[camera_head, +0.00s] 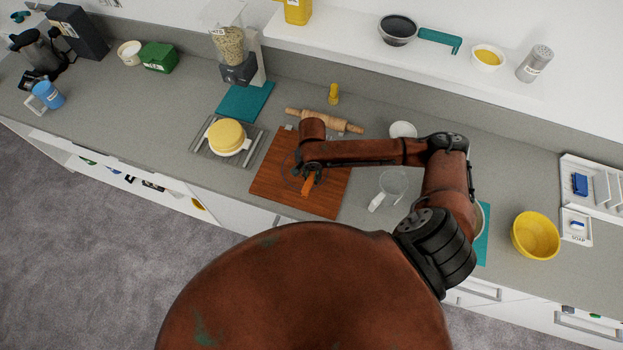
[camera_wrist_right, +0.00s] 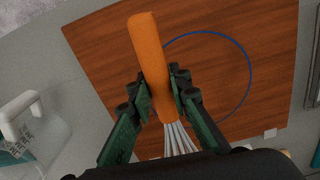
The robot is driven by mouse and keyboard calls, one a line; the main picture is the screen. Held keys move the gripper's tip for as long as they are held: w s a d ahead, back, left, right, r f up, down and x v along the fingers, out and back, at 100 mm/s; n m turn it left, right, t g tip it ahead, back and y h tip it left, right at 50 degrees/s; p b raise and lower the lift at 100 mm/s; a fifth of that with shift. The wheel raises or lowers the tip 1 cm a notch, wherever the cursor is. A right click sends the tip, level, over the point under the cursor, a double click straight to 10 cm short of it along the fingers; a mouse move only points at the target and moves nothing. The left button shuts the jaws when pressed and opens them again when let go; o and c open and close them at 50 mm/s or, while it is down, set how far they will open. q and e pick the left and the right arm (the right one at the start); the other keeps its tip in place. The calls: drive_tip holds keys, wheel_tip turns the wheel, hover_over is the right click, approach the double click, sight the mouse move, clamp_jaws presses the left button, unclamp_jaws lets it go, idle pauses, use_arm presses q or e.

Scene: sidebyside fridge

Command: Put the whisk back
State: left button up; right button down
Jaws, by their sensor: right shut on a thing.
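The whisk (camera_wrist_right: 153,68) has an orange handle and pale wires. In the right wrist view my right gripper (camera_wrist_right: 160,92) is shut on it, with a finger on each side of the handle near the wires. The far ends of the wires are hidden by the gripper body. In the head view the whisk's orange handle (camera_head: 309,184) shows over the brown wooden board (camera_head: 275,188), below my right gripper (camera_head: 305,170). I cannot tell whether the whisk touches the board. A thin blue circle (camera_wrist_right: 250,75) is marked on the board. My left gripper is not in view.
A clear measuring jug (camera_head: 393,184) stands right of the board, and a rolling pin (camera_head: 338,122) lies behind it. A rack (camera_head: 198,150) with a yellow round stack is at left. A yellow bowl (camera_head: 535,236) is at right. A shelf (camera_head: 420,72) runs above the counter.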

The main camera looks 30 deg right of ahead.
drive_tip(key=shift+w+f+p, duration=0.25)
drive_tip(key=shift+f+p, duration=0.5)
drive_tip(key=shift+f, duration=0.3)
drive_tip(key=shift+f+p, duration=0.2)
drive_tip(key=shift+p, duration=0.2)
drive_tip(key=shift+f, duration=0.55)
drive_tip(key=c, duration=1.8)
unclamp_jaws()
drive_tip(key=shift+f, duration=0.1)
